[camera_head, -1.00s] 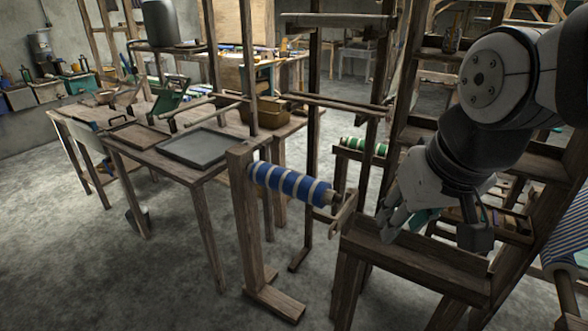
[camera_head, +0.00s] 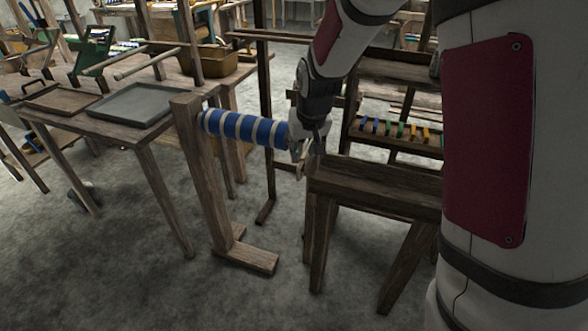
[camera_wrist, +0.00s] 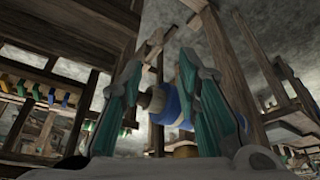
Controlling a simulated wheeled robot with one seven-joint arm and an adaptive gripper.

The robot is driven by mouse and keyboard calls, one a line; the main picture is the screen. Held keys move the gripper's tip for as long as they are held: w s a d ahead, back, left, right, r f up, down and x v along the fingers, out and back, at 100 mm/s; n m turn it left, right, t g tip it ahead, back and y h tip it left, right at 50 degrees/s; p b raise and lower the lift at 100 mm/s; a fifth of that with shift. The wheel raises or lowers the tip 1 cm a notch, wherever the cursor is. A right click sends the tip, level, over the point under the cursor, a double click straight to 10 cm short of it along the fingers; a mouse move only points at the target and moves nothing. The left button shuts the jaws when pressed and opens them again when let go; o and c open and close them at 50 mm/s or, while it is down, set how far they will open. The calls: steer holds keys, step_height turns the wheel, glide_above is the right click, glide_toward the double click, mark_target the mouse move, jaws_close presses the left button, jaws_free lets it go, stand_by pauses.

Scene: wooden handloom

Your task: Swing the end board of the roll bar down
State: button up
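The roll bar, wound with blue and white striped cloth (camera_head: 245,127), lies level from a wooden post on the left. Its end board (camera_head: 301,168) is a small piece of wood at the right end, mostly hidden by my gripper (camera_head: 305,148). In the wrist view, my gripper (camera_wrist: 160,65) has its two teal-padded fingers apart. The bar's brown end (camera_wrist: 152,100) and blue cloth (camera_wrist: 182,104) show beyond and between the fingers. I cannot tell whether the fingers touch the end board.
A wooden bench-like frame (camera_head: 375,180) stands right of the bar's end, close under my arm. A table with a grey tray (camera_head: 130,103) is on the left. Several coloured spools (camera_head: 395,130) line a shelf behind. The floor in front is clear.

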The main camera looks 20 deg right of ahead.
mark_target(299, 170)
steer(key=b+x, duration=0.1)
steer(key=x, duration=1.2)
steer(key=shift+s, duration=0.1)
jaws_close()
